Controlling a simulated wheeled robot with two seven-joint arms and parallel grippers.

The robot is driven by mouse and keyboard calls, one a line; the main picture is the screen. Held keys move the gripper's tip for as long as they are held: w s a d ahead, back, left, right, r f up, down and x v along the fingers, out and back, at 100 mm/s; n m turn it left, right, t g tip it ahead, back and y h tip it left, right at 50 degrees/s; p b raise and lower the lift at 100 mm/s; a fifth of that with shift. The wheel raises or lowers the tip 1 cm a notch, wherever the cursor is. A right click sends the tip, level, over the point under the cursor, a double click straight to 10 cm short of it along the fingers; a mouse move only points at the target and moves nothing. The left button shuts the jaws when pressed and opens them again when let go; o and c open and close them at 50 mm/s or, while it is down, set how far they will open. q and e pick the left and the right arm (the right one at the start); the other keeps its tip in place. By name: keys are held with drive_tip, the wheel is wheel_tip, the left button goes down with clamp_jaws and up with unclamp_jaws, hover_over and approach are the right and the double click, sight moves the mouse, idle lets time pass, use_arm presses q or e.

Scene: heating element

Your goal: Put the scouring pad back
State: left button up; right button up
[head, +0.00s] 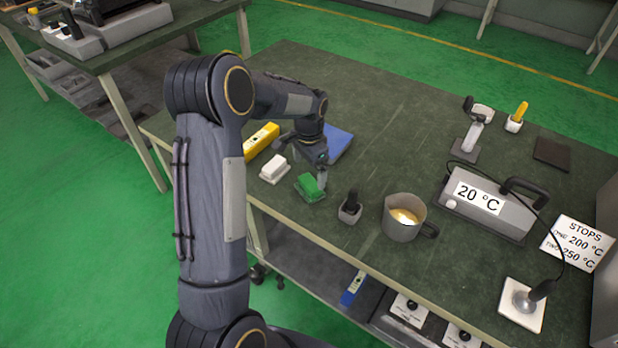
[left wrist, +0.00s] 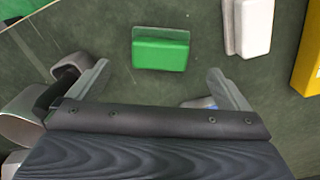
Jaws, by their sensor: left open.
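The scouring pad appears to be the green block (head: 310,186), on the workbench near its front edge. A thin green piece shows along its side, and I cannot tell whether that is part of it or a holder. In the left wrist view the green block (left wrist: 161,52) lies ahead of the fingers, roughly between them across the picture. My left gripper (head: 319,172) is right beside the block, pointing down; in the wrist view the gripper (left wrist: 158,72) is open, with nothing between its fingers. My right gripper is not in view.
A white block (head: 274,168) and a yellow bar (head: 262,140) lie left of the green block. A blue flat piece (head: 341,142) is behind the gripper. A small dark-handled holder (head: 350,208) and a metal jug (head: 403,222) stand to the right. The bench's back middle is clear.

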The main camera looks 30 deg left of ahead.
sight(309, 183)
use_arm(q)
drive_tip(key=s+d+r+n+t+h, duration=0.1)
drive_tip(key=s+d+r+n+t, duration=0.1)
drive_tip(key=s+r, duration=0.55)
drive_tip(key=s+d+r+n+t+h, duration=0.1)
drive_tip(key=s+d+r+n, duration=0.15)
drive_tip(key=s+r, duration=0.5)
drive_tip(key=s+d+n+t+h, duration=0.1)
drive_tip(key=s+d, duration=0.2)
drive_tip(key=s, duration=0.4)
drive_tip(key=s+d+n+t, duration=0.1)
drive_tip(key=s+d, duration=0.3)
drive_tip(key=s, duration=0.3)
drive_tip(key=shift+f+n+t+h, duration=0.15)
drive_tip(key=shift+n+t+h, duration=0.15)
drive_tip(key=shift+n+h, duration=0.1)
drive_tip(key=shift+d, duration=0.1)
